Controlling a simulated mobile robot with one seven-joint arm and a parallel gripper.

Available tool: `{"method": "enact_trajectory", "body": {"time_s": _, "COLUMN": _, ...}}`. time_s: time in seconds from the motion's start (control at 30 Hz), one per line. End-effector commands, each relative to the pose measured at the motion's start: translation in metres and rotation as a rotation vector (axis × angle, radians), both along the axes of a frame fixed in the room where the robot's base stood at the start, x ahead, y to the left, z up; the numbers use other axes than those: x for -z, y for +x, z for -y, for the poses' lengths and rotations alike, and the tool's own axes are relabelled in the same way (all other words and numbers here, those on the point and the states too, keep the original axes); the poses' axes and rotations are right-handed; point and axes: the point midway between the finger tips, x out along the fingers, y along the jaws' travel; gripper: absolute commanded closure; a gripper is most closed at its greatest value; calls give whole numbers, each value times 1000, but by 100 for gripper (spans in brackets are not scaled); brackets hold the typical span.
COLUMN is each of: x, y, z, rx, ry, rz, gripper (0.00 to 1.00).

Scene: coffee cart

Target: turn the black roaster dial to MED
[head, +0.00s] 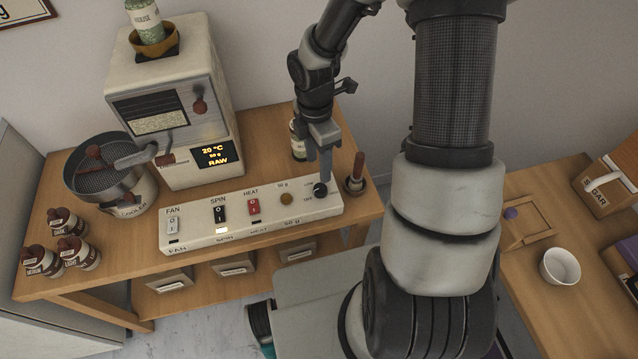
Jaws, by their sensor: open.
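The black roaster dial (320,190) sits at the right end of the white control panel (190,239). Small markings stand around it, too small to read surely, so its setting cannot be told. My gripper (325,178) points down right at the dial, open, with its fingertips at or just above it. Whether the fingers touch the dial cannot be told. The white roaster (158,88) stands behind the panel, with a display (215,156) reading 20 °C, 50 g and RAW.
A brown-handled tool (356,175) stands upright close right of the dial. A jar (298,140) stands behind my gripper. FAN, SPIN and HEAT switches and a round button (287,199) lie left of the dial. The cooler (128,190) and several small bottles (66,222) stand farther left.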

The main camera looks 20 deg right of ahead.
Motion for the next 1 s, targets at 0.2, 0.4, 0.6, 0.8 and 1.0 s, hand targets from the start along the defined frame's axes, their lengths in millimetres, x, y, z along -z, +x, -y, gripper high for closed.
{"method": "enact_trajectory", "body": {"time_s": 0.2, "x": 50, "y": -4, "z": 0, "rx": 0, "ry": 0, "rz": -4, "gripper": 53}}
{"method": "enact_trajectory", "body": {"time_s": 0.4, "x": 76, "y": -5, "z": 0, "rx": 0, "ry": 1, "rz": -1, "gripper": 53}}
{"method": "enact_trajectory", "body": {"time_s": 0.6, "x": 85, "y": -6, "z": 1, "rx": 1, "ry": 0, "rz": 0, "gripper": 53}}
{"method": "enact_trajectory", "body": {"time_s": 0.8, "x": 86, "y": -6, "z": 1, "rx": 2, "ry": 0, "rz": 1, "gripper": 53}}
{"method": "enact_trajectory", "body": {"time_s": 1.0, "x": 85, "y": -6, "z": 1, "rx": 1, "ry": 0, "rz": 0, "gripper": 80}}
